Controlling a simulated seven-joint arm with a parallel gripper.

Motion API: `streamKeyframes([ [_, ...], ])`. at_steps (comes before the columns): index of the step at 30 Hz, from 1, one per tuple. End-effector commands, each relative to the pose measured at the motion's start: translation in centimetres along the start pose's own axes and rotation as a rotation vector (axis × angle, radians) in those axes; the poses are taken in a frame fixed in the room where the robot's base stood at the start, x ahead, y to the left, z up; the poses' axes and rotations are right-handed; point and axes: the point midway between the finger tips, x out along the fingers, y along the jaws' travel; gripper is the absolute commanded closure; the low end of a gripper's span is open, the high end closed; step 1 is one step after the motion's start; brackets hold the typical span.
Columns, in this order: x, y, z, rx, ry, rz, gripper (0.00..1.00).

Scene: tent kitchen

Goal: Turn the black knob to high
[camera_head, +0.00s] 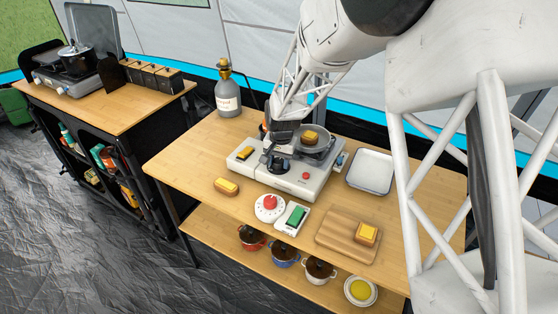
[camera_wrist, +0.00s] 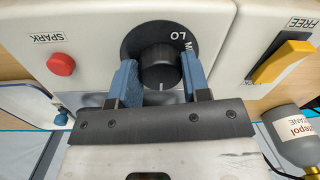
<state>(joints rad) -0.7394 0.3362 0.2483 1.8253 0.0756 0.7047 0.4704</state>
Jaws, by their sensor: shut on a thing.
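The black knob (camera_wrist: 160,62) sits on a dark round dial on the white front of the camping stove (camera_head: 300,181). Its pale mark points to the bottom of the wrist view. "LO" shows at the dial's upper right, with other lettering beside it partly hidden. My gripper (camera_wrist: 160,72) has its two blue fingers on either side of the knob and is shut on it. In the head view my gripper (camera_head: 278,163) is at the stove's front, where the knob is largely hidden.
On the stove are a red SPARK button (camera_wrist: 61,64), a yellow lever (camera_wrist: 285,62) and a pan (camera_head: 312,148) holding bread. A gas bottle (camera_head: 228,96) stands behind left.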

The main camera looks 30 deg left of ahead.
Motion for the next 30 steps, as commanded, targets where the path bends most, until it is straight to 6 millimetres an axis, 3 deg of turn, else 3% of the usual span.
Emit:
streamKeyframes([
  [11, -0.02, 0.01, -0.02, -0.159, -0.009, 0.0, 0.8],
  [30, -0.06, -0.05, -0.1, -0.738, -0.042, 0.0, 0.8],
])
